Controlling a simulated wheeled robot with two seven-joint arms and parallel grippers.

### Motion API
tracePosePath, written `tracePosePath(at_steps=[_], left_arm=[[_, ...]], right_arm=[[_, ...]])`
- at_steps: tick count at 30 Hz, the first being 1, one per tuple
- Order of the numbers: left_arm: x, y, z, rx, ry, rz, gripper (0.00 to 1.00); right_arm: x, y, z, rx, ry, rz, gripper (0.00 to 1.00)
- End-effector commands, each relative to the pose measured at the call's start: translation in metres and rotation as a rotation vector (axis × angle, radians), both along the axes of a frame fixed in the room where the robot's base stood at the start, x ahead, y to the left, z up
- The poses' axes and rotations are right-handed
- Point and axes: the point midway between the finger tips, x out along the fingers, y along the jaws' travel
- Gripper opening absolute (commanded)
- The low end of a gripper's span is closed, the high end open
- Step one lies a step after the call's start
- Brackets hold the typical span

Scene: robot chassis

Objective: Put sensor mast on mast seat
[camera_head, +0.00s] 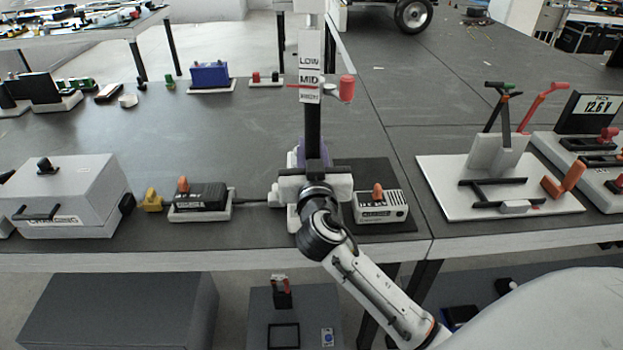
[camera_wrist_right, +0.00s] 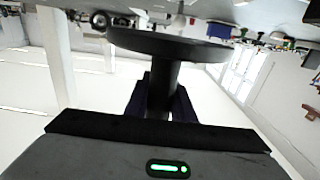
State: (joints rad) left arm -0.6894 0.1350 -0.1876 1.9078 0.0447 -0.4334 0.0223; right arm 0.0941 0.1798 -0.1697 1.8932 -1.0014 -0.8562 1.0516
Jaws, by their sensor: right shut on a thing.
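An upright mast (camera_head: 312,125) stands at the middle of the head view. It has a black lower post, a white upper part labelled LOW and MID, and a red knob on its right. My right gripper (camera_head: 313,168) is at the foot of the visible black post and shut on it. In the right wrist view the black post (camera_wrist_right: 162,88) stands between the dark fingers, with a wide black disc (camera_wrist_right: 165,42) across it. The gripper and wrist hide the mast's lower end. I cannot identify the mast seat with certainty. My left gripper is not in view.
A grey case (camera_head: 75,190) and a small black unit (camera_head: 200,197) stand left on the bench. A white device (camera_head: 382,207) sits just right of my gripper. A white-based fixture (camera_head: 500,185) is farther right. A grey box with a black square outline (camera_head: 283,336) is below the bench.

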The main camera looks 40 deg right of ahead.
Motion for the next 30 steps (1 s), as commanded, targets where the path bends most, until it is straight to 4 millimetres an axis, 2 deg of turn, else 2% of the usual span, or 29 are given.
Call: tracePosePath(at_steps=[5, 12, 22, 30], left_arm=[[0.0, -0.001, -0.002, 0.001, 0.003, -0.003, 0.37], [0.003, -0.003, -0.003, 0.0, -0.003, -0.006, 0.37], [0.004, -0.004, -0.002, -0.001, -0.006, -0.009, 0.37], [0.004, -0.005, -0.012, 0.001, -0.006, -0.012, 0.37]], right_arm=[[0.0, 0.0, -0.015, -0.005, -0.005, 0.002, 0.0], [0.0, 0.001, -0.045, -0.005, -0.004, 0.003, 0.0], [0.0, 0.001, -0.05, -0.003, -0.007, 0.003, 0.0], [0.0, 0.001, -0.059, -0.002, -0.007, 0.002, 0.0]])
